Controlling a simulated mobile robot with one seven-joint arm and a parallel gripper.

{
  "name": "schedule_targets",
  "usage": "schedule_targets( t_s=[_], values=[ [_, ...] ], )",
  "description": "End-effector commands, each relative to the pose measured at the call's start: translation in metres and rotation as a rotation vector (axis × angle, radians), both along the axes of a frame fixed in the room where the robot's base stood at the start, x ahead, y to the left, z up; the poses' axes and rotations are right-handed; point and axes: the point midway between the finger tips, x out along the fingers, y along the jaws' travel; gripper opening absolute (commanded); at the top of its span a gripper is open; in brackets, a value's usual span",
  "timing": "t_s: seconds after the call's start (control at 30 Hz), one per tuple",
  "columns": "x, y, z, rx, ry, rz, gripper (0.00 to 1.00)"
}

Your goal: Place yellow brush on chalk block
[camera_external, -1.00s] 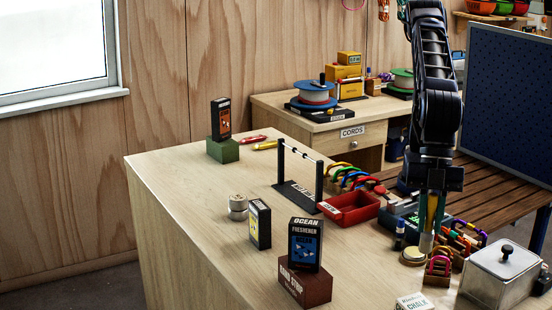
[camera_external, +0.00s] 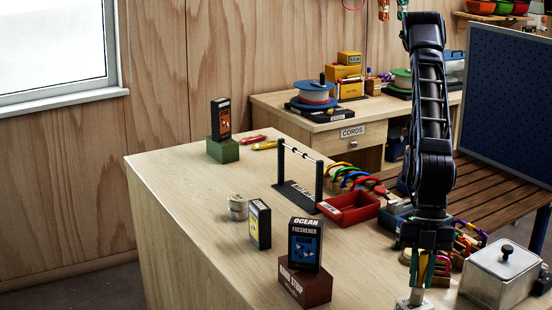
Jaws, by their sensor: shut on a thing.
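My gripper (camera_external: 421,270) points straight down at the near right of the table. It is shut on the yellow brush (camera_external: 423,264), which shows as a narrow yellow strip between the fingers with a paler lower end. Most of the brush is hidden by the fingers. The white chalk block (camera_external: 428,305) is at the bottom edge of the external view, directly below the gripper in the picture and partly covered by the brush's lower end. I cannot tell whether brush and block touch.
A metal box with a lid (camera_external: 505,272) stands close to the right. A red tray (camera_external: 350,208), a small rack (camera_external: 298,190) and coloured carabiners lie behind. A freshener box on a brown block (camera_external: 304,284) is to the left. Clear table lies between that block and the gripper.

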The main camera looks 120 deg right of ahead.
Motion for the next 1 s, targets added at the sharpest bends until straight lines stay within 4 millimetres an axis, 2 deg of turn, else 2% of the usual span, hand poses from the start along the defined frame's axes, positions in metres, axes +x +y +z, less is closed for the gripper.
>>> schedule_targets(
  t_s=[0.33, 0.37, 0.47, 0.8, 1.0],
  values=[
    [0.0, 0.0, -0.002, 0.001, -0.001, 0.0, 0.0],
    [0.0, 0.0, -0.003, 0.001, -0.001, 0.0, 0.21],
    [0.0, 0.0, -0.002, 0.001, -0.001, 0.0, 0.41],
    [0.001, 0.0, 0.0, 0.0, -0.001, 0.0, 0.41],
    [-0.005, -0.006, 0.021, 0.002, -0.003, 0.0, 0.41]
  ],
)
